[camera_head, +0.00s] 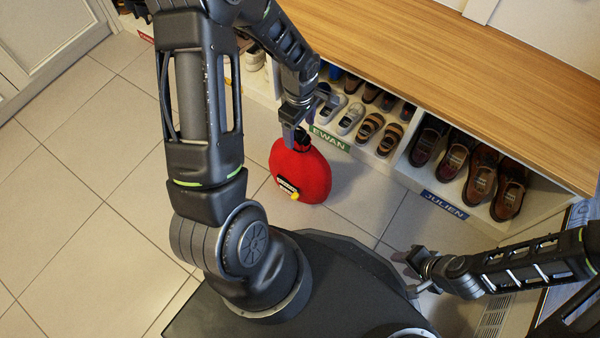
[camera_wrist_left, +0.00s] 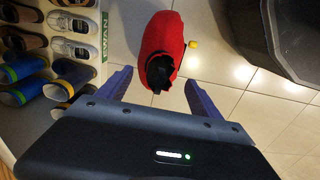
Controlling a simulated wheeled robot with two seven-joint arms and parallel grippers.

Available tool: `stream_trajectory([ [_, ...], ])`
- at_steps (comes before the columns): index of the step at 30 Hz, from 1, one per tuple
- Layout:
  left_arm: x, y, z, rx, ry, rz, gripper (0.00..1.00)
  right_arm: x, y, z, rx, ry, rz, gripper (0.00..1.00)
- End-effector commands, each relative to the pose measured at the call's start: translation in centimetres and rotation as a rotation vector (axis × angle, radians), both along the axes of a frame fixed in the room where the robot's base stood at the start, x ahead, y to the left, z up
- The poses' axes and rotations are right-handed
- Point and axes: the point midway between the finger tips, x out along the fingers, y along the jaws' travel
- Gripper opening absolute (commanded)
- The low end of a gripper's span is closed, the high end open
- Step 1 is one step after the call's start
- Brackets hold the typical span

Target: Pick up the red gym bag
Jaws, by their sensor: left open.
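The red gym bag (camera_head: 300,172) stands on the tiled floor in front of the shoe cubbies, with a dark top and a white label with a yellow tag low on its front. My left gripper (camera_head: 297,128) is open at the bag's dark top, pointing down. In the left wrist view the bag (camera_wrist_left: 162,48) lies ahead of the two spread fingers (camera_wrist_left: 152,95), its dark end between and slightly beyond the tips. I cannot tell whether the fingers touch it. My right gripper (camera_head: 412,272) is at the lower right, away from the bag; its finger gap is unclear.
A wooden-topped bench (camera_head: 440,70) with cubbies runs along the back right. Floor left of the bag is clear. My dark base is just in front of it.

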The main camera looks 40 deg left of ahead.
Motion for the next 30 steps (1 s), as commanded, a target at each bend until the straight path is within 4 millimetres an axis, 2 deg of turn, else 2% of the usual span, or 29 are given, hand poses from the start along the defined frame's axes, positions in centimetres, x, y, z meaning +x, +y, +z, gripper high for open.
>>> stream_trajectory([
  [1, -0.1, 0.0, -1.4, 0.0, 0.002, 0.001, 0.75, 0.1, 0.0, -1.0, 0.0, -0.002, -0.001, 0.36],
  [3, -0.1, -0.1, -2.5, -0.001, 0.001, 0.001, 0.75, 0.2, 0.0, -1.7, -0.001, -0.004, -0.003, 0.36],
  [7, -0.1, 0.0, -3.7, 0.0, 0.0, 0.001, 0.75, 0.3, 0.1, -2.1, -0.001, -0.007, -0.004, 0.36],
  [26, 0.0, -0.1, -3.8, 0.0, -0.001, 0.001, 0.75, 0.3, 0.1, -2.0, -0.002, -0.009, -0.004, 0.36],
  [30, 0.0, -0.1, -3.7, 0.0, -0.001, 0.001, 0.65, 0.3, 0.1, -2.0, -0.002, -0.009, -0.004, 0.36],
])
